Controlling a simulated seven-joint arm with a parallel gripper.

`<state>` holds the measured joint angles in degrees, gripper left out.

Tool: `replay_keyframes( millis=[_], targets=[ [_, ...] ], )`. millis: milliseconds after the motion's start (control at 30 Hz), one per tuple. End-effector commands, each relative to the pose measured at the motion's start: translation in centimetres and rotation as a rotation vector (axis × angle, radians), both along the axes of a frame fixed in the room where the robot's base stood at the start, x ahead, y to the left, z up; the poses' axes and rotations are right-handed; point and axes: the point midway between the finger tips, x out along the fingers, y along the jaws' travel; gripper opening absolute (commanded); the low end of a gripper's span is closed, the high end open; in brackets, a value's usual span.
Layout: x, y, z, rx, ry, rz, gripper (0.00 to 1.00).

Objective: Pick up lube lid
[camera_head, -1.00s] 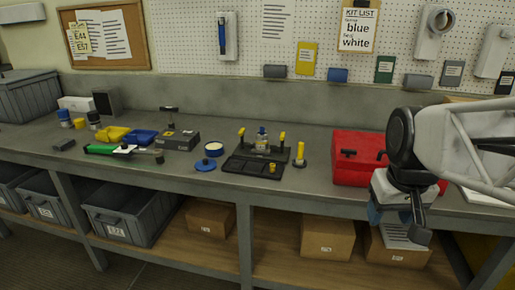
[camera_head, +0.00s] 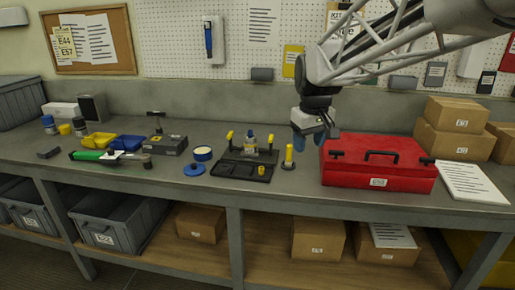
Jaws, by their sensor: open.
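A round blue lid (camera_head: 194,170) lies flat on the bench, left of the black tray (camera_head: 241,176). I take it to be the lube lid. Just behind it is a short round tin (camera_head: 202,153) with a cream top and a blue side. My gripper (camera_head: 309,140) hangs over the bench at the red toolbox's left end, well to the right of the lid. Its blue-tipped fingers point down, apart and empty.
A yellow post (camera_head: 289,157) stands on the bench near my gripper. The red toolbox (camera_head: 378,168) is to the right. A dark box (camera_head: 165,144) and a green-handled tool (camera_head: 96,155) lie left.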

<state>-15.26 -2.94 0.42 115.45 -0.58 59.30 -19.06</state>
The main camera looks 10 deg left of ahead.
Motion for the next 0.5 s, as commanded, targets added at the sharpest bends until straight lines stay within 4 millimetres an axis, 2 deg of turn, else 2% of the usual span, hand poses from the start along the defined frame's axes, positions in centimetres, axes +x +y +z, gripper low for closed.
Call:
replay_keyframes(
  millis=[100,500],
  targets=[
    [2.5,2.3,-0.3,-0.006,0.009,0.05,0.55],
    [9.7,10.2,-1.8,-0.024,0.03,0.216,0.55]
  ],
)
